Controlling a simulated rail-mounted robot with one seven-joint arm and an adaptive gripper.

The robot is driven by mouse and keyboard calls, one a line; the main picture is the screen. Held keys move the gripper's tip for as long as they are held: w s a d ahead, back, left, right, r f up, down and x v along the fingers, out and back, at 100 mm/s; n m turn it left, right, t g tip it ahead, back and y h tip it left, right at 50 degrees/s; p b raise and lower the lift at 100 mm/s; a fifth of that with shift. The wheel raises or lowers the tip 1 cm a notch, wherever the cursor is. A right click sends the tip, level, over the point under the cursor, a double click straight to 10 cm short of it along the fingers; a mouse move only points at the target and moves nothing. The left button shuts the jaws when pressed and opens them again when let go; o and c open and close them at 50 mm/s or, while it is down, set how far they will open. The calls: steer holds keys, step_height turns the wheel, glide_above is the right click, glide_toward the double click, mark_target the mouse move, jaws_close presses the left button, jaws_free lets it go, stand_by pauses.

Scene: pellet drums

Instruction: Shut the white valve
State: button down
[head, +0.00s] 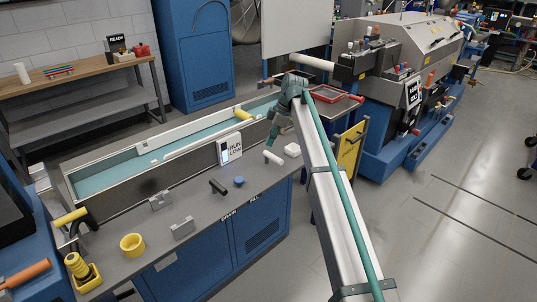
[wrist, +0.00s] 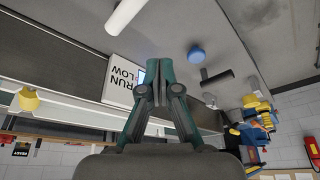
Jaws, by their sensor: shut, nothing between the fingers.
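The white valve (head: 273,157) has a white bar-shaped handle on the grey counter, above the right part of the blue cabinet. In the wrist view the white handle (wrist: 126,16) lies at the top edge, partly cut off. My gripper (head: 268,145) points down close to the white handle, just behind it in the head view. In the wrist view the fingers (wrist: 159,68) are together, with nothing between them and a visible gap to the handle. I cannot tell the exact height of the fingertips over the counter.
A black handle (head: 218,187) and a blue knob (head: 239,182) sit left of the white valve. A sign reading RUN LOW (head: 230,149) stands behind, by the long trough (head: 80,190). A white block (head: 292,150) lies to the right.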

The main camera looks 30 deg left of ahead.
steer(key=shift+a+v, duration=0.25)
steer(key=shift+v, duration=0.85)
steer(key=shift+w+d, duration=0.1)
steer(key=shift+w, duration=0.05)
